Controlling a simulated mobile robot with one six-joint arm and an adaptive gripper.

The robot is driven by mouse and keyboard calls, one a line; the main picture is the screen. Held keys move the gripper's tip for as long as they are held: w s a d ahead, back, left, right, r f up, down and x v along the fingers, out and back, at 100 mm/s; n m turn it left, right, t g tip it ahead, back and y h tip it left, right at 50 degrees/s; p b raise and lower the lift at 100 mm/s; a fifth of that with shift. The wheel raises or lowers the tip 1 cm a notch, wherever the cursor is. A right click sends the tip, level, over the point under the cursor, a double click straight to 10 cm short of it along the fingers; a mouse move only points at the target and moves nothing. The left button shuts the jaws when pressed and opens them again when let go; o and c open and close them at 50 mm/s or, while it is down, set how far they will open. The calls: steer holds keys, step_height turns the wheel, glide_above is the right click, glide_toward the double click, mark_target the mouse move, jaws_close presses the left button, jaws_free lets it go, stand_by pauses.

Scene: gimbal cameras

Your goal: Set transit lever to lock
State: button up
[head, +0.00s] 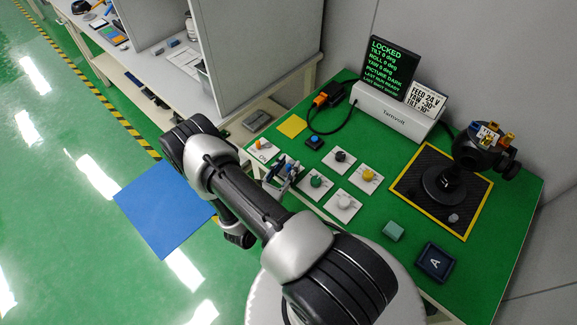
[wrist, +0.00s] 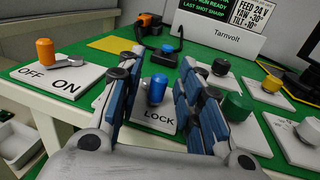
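The blue-capped transit lever (wrist: 157,86) stands on a white plate (wrist: 160,119) marked LOCK along its near edge. The plate's other lettering is hidden by my fingers. My gripper (wrist: 161,70) is open, with one blue-padded finger on each side of the lever. A gap shows between the cap and the pads in the wrist view. In the head view my gripper (head: 284,172) is low over the plate, and the lever is hard to make out there. The screen (head: 390,64) reads LOCKED, with tilt, roll and yaw at 0 deg and picture dark.
An orange-knobbed OFF/ON lever (wrist: 46,52) is left of my gripper. Green (head: 316,181), black (head: 341,157), yellow (head: 369,175) and white (head: 344,202) knobs stand close on the right. A gimbal camera (head: 482,152) stands on the black mat (head: 411,188).

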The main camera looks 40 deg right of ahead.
steer(key=shift+w+d, duration=0.2)
steer(key=shift+d, duration=0.3)
steer(key=shift+c, duration=0.5)
jaws_close()
